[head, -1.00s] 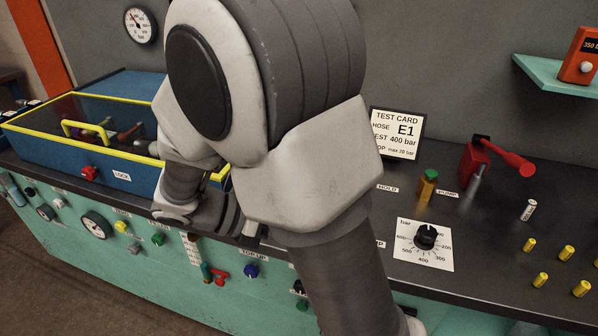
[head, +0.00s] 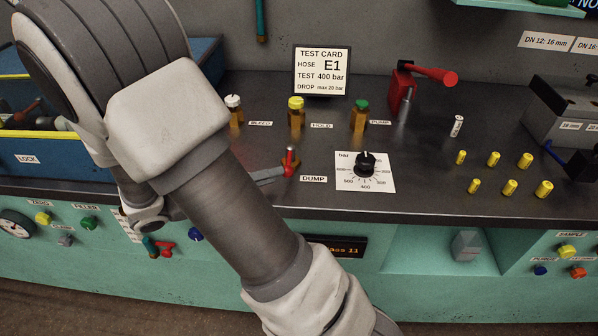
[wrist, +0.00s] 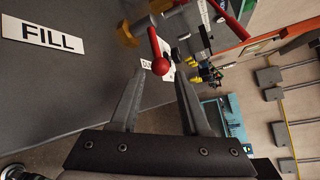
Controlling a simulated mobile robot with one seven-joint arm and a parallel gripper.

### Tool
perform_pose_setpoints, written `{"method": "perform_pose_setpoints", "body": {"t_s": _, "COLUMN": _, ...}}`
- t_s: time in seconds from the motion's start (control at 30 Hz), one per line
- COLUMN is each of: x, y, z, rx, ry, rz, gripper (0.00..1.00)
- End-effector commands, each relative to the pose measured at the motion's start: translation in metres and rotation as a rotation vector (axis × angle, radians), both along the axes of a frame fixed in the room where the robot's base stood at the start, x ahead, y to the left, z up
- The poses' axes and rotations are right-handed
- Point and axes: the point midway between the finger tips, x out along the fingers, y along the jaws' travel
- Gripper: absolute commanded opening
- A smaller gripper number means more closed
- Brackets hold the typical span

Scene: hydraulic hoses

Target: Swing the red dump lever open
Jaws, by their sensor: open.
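The red dump lever (head: 290,160) stands on the dark bench top just behind the DUMP label (head: 314,179). In the wrist view the red lever (wrist: 155,45) shows with its round knob toward me, in line with the gap between my fingertips. My gripper (wrist: 160,78) is open, with a grey finger on each side and nothing held. In the head view a grey fingertip shows just left of the lever, and my arm hides most of the gripper. I cannot tell whether a finger touches the lever.
Brass valves with white (head: 234,108), yellow (head: 296,110) and green (head: 360,114) tops stand behind the lever. A black pressure knob (head: 366,166) is to its right. A red-handled pump (head: 405,85) stands farther back. A blue box (head: 30,150) is at left.

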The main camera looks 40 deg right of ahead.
Motion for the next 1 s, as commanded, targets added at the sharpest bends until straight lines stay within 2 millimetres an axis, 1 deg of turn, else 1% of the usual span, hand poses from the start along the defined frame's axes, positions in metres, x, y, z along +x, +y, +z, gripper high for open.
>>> {"method": "perform_pose_setpoints", "body": {"t_s": 0.03, "x": -0.001, "y": -0.012, "z": -0.005, "rx": -0.001, "ry": -0.001, "rz": -0.006, "gripper": 0.46}}
{"method": "perform_pose_setpoints", "body": {"t_s": 0.2, "x": -0.003, "y": -0.045, "z": -0.012, "rx": 0.0, "ry": -0.001, "rz": -0.004, "gripper": 0.46}}
{"method": "perform_pose_setpoints", "body": {"t_s": 0.3, "x": -0.003, "y": -0.06, "z": -0.015, "rx": 0.0, "ry": -0.001, "rz": -0.004, "gripper": 0.46}}
{"method": "perform_pose_setpoints", "body": {"t_s": 0.4, "x": -0.004, "y": -0.071, "z": -0.017, "rx": 0.001, "ry": -0.001, "rz": -0.003, "gripper": 0.46}}
{"method": "perform_pose_setpoints", "body": {"t_s": 0.57, "x": -0.003, "y": -0.079, "z": -0.017, "rx": 0.0, "ry": -0.002, "rz": 0.0, "gripper": 0.46}}
{"method": "perform_pose_setpoints", "body": {"t_s": 0.8, "x": -0.004, "y": -0.079, "z": -0.017, "rx": 0.0, "ry": -0.002, "rz": 0.0, "gripper": 0.46}}
{"method": "perform_pose_setpoints", "body": {"t_s": 0.83, "x": -0.003, "y": -0.079, "z": -0.017, "rx": 0.0, "ry": -0.002, "rz": 0.0, "gripper": 0.45}}
{"method": "perform_pose_setpoints", "body": {"t_s": 0.97, "x": -0.004, "y": -0.079, "z": -0.017, "rx": 0.0, "ry": -0.002, "rz": -0.001, "gripper": 0.21}}
{"method": "perform_pose_setpoints", "body": {"t_s": 1.0, "x": -0.004, "y": -0.079, "z": -0.017, "rx": 0.0, "ry": -0.002, "rz": -0.001, "gripper": 0.14}}
